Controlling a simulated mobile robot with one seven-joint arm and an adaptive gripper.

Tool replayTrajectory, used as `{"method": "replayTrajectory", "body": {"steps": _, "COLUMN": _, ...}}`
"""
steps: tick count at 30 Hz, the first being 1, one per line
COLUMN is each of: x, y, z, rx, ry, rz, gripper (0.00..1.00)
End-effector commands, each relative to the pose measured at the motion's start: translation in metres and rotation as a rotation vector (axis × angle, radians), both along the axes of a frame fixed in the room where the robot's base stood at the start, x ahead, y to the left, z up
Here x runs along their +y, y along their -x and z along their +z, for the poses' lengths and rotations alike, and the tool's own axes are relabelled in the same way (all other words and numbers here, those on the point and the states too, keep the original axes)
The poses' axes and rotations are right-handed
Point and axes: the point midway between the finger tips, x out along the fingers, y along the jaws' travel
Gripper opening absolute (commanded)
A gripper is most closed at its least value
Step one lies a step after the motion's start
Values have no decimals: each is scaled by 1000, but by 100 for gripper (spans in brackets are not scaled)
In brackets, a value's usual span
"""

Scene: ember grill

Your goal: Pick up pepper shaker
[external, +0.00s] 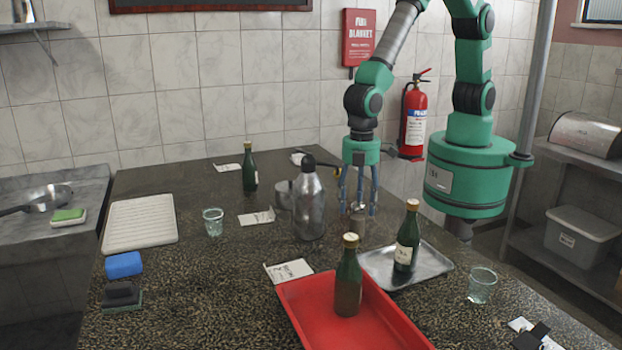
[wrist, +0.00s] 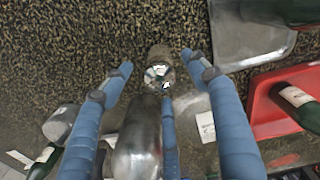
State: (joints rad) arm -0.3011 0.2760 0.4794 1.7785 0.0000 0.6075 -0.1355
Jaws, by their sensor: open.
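A small metal-topped shaker, which looks like the pepper shaker (external: 357,225), stands upright on the dark speckled counter. My gripper (external: 357,211) points down directly over it, with its blue fingers spread around its top. In the wrist view the shaker (wrist: 159,74) shows between the open fingertips (wrist: 158,66), its round shiny top facing the camera. I cannot tell whether any finger touches it. In the external view the fingers partly cover the shaker's upper end.
A metal tray (external: 436,265) with a green bottle (external: 407,240) lies to the right. A red tray (external: 300,305) holds another green bottle (external: 348,285). A glass (external: 213,222) stands farther left.

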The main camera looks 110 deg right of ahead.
Motion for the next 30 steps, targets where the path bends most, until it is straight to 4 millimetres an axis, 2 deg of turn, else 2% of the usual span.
{"method": "replayTrajectory", "body": {"steps": 3, "x": 0, "y": 1, "z": -15, "rx": 2, "ry": 1, "rz": 0, "gripper": 59}}
{"method": "replayTrajectory", "body": {"steps": 9, "x": 0, "y": 0, "z": -29, "rx": 0, "ry": 0, "rz": 0, "gripper": 59}}
{"method": "replayTrajectory", "body": {"steps": 25, "x": 0, "y": 0, "z": -29, "rx": 0, "ry": 0, "rz": 0, "gripper": 59}}
{"method": "replayTrajectory", "body": {"steps": 26, "x": 0, "y": 0, "z": -29, "rx": 0, "ry": 0, "rz": 0, "gripper": 57}}
{"method": "replayTrajectory", "body": {"steps": 30, "x": 0, "y": 0, "z": -29, "rx": 0, "ry": 0, "rz": 0, "gripper": 29}}
